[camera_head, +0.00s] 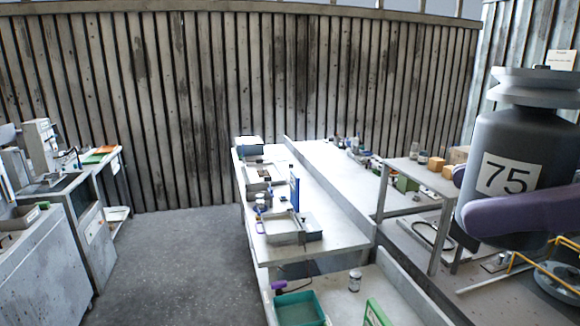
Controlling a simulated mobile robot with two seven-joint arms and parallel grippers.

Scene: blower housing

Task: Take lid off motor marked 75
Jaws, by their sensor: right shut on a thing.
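The dark grey motor marked 75 (490,140) stands upright and large at the right edge, close to the camera. Its black number is on a white label. My left gripper is not in view.
A long workbench (335,236) with trays and small items runs through the middle. A teal bin (299,309) and a jar (355,281) are at its near end. A raised shelf (420,177) holds small boxes left of the motor. Open floor (180,262) lies at left.

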